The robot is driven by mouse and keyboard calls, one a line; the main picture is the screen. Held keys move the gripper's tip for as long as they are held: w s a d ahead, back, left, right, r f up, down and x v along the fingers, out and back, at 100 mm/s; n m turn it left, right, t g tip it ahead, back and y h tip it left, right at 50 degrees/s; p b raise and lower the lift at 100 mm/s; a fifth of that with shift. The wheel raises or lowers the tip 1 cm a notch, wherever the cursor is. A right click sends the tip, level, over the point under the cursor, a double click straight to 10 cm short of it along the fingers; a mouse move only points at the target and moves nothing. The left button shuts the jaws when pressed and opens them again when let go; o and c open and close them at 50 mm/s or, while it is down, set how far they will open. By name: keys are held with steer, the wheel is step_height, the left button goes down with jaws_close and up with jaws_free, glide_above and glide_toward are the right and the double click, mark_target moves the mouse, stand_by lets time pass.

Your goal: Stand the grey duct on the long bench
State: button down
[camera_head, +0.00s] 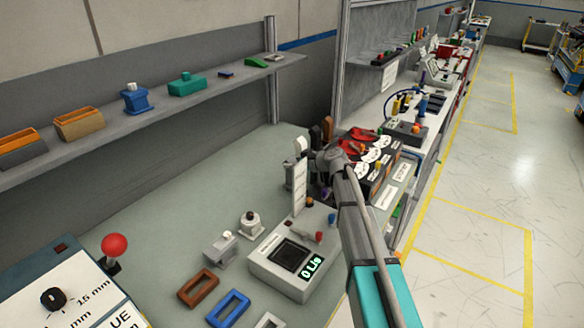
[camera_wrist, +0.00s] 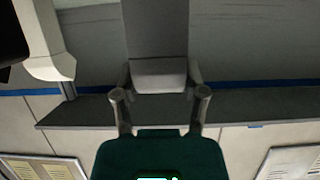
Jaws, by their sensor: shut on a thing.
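In the wrist view, my gripper (camera_wrist: 160,94) has its two fingers on either side of a grey block-like piece, which I take for the grey duct (camera_wrist: 158,76); it is shut on it. The piece has a paler near face and a darker long body running to the top of the picture. In the head view, my gripper (camera_head: 319,181) is above the far part of the long grey-green bench (camera_head: 165,205), beside a pale upright column. The gripper's fingers and the duct are hard to make out there. I cannot tell whether the duct touches the bench.
A grey meter box (camera_head: 278,270) stands close below my gripper. A grey fitting (camera_head: 220,246), a round knob-like part (camera_head: 250,224) and brown (camera_head: 198,287) and blue (camera_head: 229,308) frames lie nearby. A loaded wall shelf (camera_head: 215,95) runs behind. The bench's left middle is clear.

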steer(key=shift+f, duration=0.25)
steer(key=shift+c, duration=0.7)
jaws_free()
steer(key=shift+r, duration=0.1)
steer(key=shift+r, duration=0.15)
